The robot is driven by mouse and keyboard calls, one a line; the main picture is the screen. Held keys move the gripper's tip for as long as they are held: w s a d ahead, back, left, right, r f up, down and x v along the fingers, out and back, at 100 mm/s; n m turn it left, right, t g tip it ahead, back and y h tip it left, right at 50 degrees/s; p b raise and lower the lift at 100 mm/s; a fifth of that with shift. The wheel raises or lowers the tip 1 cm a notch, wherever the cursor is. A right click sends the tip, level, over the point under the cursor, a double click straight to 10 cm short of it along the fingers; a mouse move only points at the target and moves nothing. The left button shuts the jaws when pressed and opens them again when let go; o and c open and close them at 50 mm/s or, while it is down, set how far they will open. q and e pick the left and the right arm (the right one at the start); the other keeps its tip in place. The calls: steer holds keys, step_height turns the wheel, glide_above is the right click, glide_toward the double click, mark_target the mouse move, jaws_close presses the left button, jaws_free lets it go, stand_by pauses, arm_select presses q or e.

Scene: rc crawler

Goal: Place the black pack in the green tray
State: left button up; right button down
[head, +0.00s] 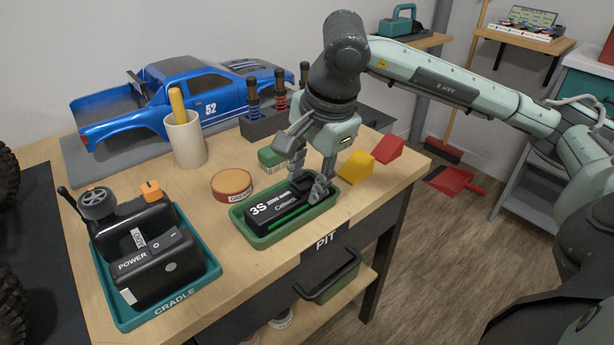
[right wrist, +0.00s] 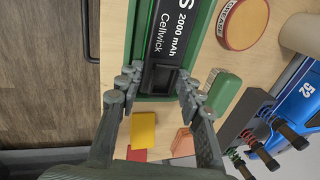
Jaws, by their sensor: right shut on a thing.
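The black pack (head: 278,214), marked 3S with a green stripe, lies in the green tray (head: 262,243) near the table's front edge, above the PIT label. In the right wrist view the pack (right wrist: 168,40) lies between the long walls of the green tray (right wrist: 203,30). My right gripper (head: 309,183) points down at the pack's right end. Its fingers (right wrist: 155,88) are on both sides of that end and shut on it. Whether the pack's underside touches the tray floor is hidden. My left gripper is not in view.
The teal cradle (head: 155,313) with a black controller (head: 150,255) stands at the left. A round tin (head: 232,184), green brush (head: 271,158), yellow block (head: 356,166) and red block (head: 389,149) lie close to the tray. A cream cup (head: 186,142) and blue truck (head: 185,98) stand behind.

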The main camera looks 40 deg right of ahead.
steer(key=shift+f, duration=0.1)
steer(key=c, duration=1)
jaws_free()
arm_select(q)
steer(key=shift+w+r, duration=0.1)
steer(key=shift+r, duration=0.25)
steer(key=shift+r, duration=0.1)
arm_select(e)
steer(key=shift+r, duration=0.2)
arm_select(q)
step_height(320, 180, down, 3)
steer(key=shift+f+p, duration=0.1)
steer(key=shift+p, duration=0.45)
arm_select(e)
steer(key=v, duration=1.2)
